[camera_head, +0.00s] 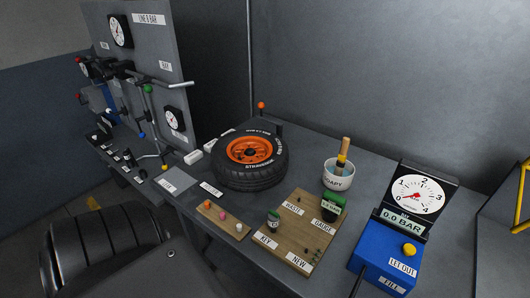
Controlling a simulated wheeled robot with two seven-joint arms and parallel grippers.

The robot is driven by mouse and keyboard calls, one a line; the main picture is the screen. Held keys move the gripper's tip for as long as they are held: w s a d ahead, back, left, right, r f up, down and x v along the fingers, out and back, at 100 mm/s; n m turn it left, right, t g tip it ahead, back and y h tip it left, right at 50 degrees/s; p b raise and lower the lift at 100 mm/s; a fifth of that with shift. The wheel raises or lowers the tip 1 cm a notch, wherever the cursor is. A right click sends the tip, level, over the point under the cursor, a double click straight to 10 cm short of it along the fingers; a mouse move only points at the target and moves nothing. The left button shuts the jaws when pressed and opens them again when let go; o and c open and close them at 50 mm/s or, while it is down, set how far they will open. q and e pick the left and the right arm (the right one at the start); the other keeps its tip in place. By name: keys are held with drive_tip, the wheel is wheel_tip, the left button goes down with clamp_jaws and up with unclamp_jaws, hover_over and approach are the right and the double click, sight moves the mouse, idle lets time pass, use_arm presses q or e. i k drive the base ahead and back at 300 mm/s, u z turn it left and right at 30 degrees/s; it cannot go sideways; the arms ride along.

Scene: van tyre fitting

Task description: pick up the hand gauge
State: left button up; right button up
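A small dark device with a green top, which looks like the hand gauge (333,205), stands at the back right of a wooden board (293,240). It is just behind the label GAUGE, and a small pale display shows on its front. A smaller dark item with a green top (273,219) stands at the board's left, by the label KEY. Neither of my grippers is in view, and nothing is seen touching the hand gauge.
A white SOAPY pot (339,175) with a brush stands close behind the gauge. A tyre on an orange rim (251,158) lies to the left. A blue box (388,262) with a large dial (417,194) stands at right. A small board (222,219) holds coloured caps.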

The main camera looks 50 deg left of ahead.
sight(333, 204)
drive_tip(key=u, duration=1.15)
